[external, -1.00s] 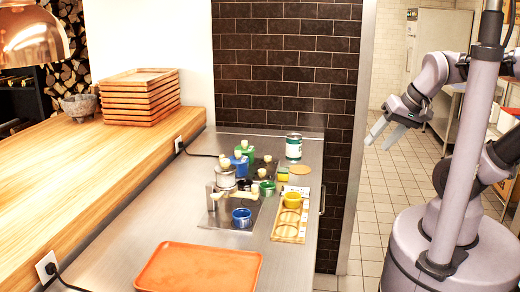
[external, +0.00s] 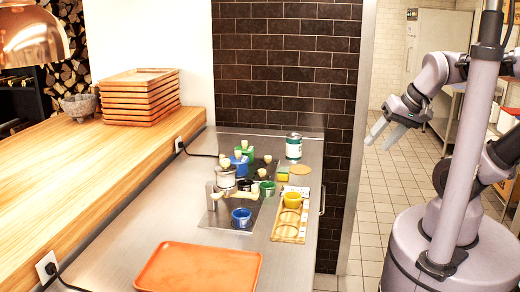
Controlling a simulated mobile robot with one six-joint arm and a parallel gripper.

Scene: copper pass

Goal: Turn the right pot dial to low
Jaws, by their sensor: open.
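A cluster of small pots stands on a dark plate on the steel counter. It holds a silver pot (external: 226,178), a blue pot (external: 240,167), a green pot (external: 267,188) and a low blue pot (external: 241,217). Several pale knobs or handle ends show among them. Which one is the right pot dial, and its setting, are too small to tell. My gripper (external: 378,138) is open and empty. It hangs over the tiled floor to the right of the counter, well apart from the pots.
A wooden rack (external: 289,226) with a yellow cup (external: 292,199) sits right of the pots. A can (external: 293,146) stands behind. An orange tray (external: 199,270) lies in front. Stacked trays (external: 141,97) and a stone bowl (external: 80,105) are on the wooden counter.

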